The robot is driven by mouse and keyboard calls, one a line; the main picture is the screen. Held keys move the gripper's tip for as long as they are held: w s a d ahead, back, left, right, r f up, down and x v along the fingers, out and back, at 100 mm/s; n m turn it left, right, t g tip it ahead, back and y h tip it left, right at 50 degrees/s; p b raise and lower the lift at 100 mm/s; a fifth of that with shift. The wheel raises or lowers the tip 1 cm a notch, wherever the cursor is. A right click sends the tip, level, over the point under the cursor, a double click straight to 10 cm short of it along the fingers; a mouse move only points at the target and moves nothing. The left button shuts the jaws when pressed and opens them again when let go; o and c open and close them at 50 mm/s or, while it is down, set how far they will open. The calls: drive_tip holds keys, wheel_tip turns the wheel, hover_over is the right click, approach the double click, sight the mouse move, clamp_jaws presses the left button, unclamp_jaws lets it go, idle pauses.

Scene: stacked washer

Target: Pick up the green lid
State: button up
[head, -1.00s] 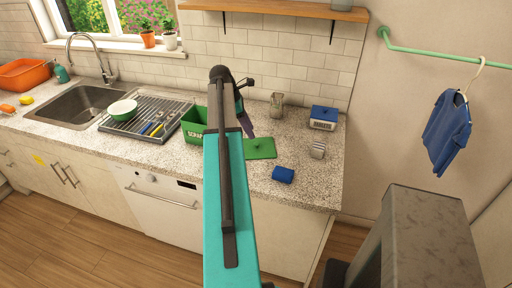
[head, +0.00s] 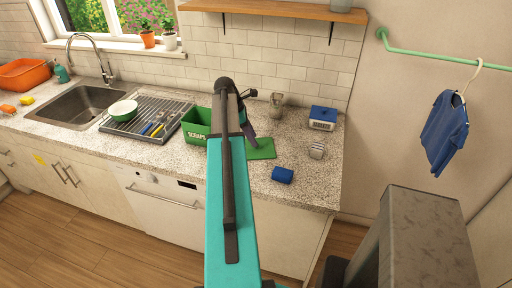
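The flat green lid (head: 264,152) lies on the speckled counter, just right of the green scraps bin (head: 196,124). My arm crosses in front of the bin's right side and hides part of the lid's left side. My gripper (head: 251,141) points down at the lid's back left part, at or just above it. The lid's knob does not show now. The gripper is small and dark here, and I cannot tell whether its fingers are open or shut, or touching the lid.
A blue roll (head: 282,175) and a small metal item (head: 317,150) lie right of the lid. A blue-and-white box (head: 323,118) and a glass jar (head: 276,106) stand behind. A dish rack (head: 146,120) is left of the bin. The counter's front is clear.

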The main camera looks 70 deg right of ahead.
drive_tip(key=shift+p+x, duration=0.4)
drive_tip(key=shift+x, duration=1.05)
drive_tip(key=shift+a, duration=0.1)
clamp_jaws()
drive_tip(key=shift+r, duration=0.1)
wheel_tip(320, 180, up, 10)
drive_tip(key=b, duration=0.3)
drive_tip(key=shift+s, duration=0.1)
idle(0.6)
